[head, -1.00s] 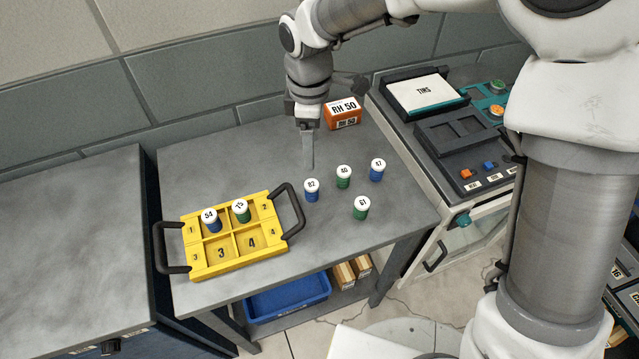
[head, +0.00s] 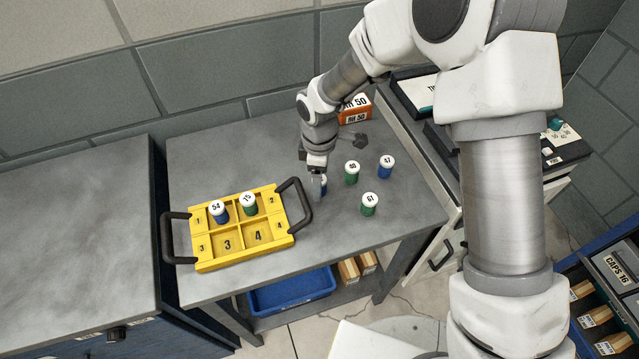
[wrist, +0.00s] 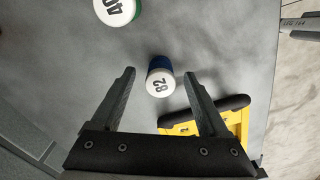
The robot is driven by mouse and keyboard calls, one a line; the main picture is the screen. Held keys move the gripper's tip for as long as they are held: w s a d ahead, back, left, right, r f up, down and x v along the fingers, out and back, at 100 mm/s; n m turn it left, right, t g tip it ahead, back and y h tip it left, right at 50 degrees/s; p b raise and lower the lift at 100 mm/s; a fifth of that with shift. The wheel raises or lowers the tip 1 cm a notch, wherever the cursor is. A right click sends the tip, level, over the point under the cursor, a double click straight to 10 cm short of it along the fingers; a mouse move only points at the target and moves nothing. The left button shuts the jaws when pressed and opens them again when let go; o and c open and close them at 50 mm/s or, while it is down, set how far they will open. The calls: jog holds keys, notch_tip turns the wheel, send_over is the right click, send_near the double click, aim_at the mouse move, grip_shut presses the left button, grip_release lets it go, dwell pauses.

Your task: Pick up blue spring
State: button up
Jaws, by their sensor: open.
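The blue spring with a white top marked 82 (wrist: 159,84) shows between the two fingertips in the wrist view. In the head view it is mostly hidden behind my gripper (head: 317,192). My gripper (wrist: 160,74) is open and points down over the spring, with a gap on both sides; I cannot tell how far the tips are above it. A second blue spring, marked 47 (head: 386,170), stands at the right on the grey table. A third, marked 54 (head: 219,213), stands in the yellow tray's upper left compartment.
Green springs stand close by: one beside the 82 spring (head: 351,175), one marked 61 (head: 369,206). A green spring marked 75 (head: 249,205) is in the yellow tray (head: 204,267), which has black handles. An orange box (head: 354,118) stands at the back.

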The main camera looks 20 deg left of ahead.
jog(key=shift+f, duration=0.55)
grip_shut()
jog(key=shift+r, duration=0.15)
jog(key=shift+r, duration=0.25)
jog(key=r, duration=0.4)
jog(key=shift+s+d, duration=0.1)
jog(key=shift+d, duration=0.3)
jog(key=s+d+r, duration=0.4)
jog(key=d+r, duration=0.2)
jog(key=d, duration=0.4)
jog(key=shift+s, duration=0.2)
jog(key=shift+a+r, duration=0.1)
jog(key=shift+r, duration=0.05)
